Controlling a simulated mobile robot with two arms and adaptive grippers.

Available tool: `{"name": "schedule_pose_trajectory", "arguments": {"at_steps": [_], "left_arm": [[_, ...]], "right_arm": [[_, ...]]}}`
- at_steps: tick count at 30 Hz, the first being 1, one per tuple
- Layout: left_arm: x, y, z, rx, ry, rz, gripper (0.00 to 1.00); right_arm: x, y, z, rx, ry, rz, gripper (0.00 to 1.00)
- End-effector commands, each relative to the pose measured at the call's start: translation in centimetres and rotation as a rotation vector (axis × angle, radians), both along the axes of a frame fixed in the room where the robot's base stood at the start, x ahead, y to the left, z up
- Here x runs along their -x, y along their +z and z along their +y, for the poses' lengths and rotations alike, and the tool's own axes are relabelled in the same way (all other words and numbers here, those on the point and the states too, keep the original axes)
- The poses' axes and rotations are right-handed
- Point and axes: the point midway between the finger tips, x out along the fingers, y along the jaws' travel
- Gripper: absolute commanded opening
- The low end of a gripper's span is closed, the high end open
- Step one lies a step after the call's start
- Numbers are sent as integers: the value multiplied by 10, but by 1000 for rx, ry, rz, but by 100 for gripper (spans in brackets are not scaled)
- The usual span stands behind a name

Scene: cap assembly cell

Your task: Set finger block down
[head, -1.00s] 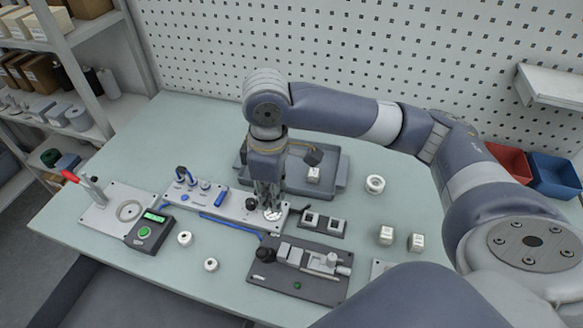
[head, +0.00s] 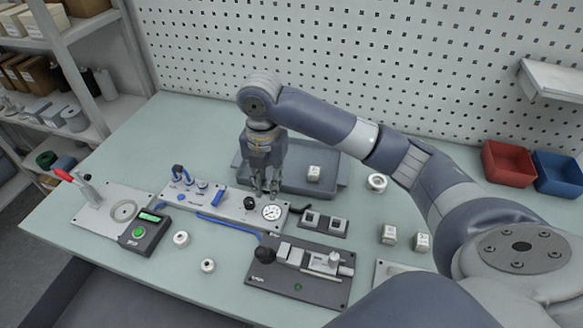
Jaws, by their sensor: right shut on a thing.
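My right gripper (head: 265,190) points down over the back of the light grey panel with the gauge (head: 271,212), at the front edge of the grey tray (head: 343,184). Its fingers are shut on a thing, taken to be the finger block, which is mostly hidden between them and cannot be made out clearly. The fingertips appear just above the panel, close behind the black knob (head: 250,203); whether they touch anything there I cannot tell. My left gripper is not in view.
A small white block (head: 314,173) sits in the tray. Two white blocks (head: 389,234) and a white ring (head: 376,182) stand to the right. A dark fixture plate (head: 318,290) lies in front, a lever press (head: 88,188) at left. The table's back left is clear.

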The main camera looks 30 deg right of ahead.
Motion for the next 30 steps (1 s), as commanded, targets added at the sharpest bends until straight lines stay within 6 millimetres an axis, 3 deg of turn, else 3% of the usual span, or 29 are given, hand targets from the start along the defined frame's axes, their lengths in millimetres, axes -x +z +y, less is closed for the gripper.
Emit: {"name": "schedule_pose_trajectory", "arguments": {"at_steps": [5, 13, 21, 30], "left_arm": [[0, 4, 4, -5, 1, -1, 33], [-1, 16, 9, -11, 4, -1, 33], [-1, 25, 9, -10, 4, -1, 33], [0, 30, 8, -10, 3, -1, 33]], "right_arm": [[-11, -1, -15, 1, 27, 2, 0], [-52, -6, -70, 1, 25, 3, 0], [-85, -13, -112, -1, 28, 2, 0], [-97, -20, -128, 0, 32, 4, 0]]}}
